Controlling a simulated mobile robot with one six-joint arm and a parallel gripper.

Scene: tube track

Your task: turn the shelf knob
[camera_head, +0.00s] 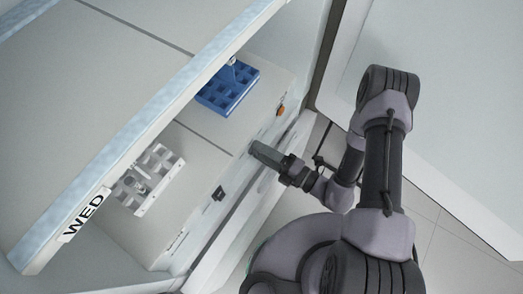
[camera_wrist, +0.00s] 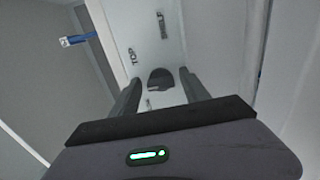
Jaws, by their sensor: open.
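The shelf knob (camera_wrist: 160,77) is a dark round knob on a pale panel in the wrist view, with printed labels around it, one reading TOP. My gripper (camera_wrist: 159,80) is open, with one finger on each side of the knob in this view. I cannot tell whether the fingers touch it. In the head view my gripper (camera_head: 256,149) is at the front panel (camera_head: 232,165) below the shelf, and it hides the knob there.
A blue rack (camera_head: 228,86) and a white rack (camera_head: 148,178) stand behind the panel. An orange knob (camera_head: 280,111) and a black switch (camera_head: 218,193) are on the panel. A shelf edge with a WED label (camera_head: 84,214) runs across at left.

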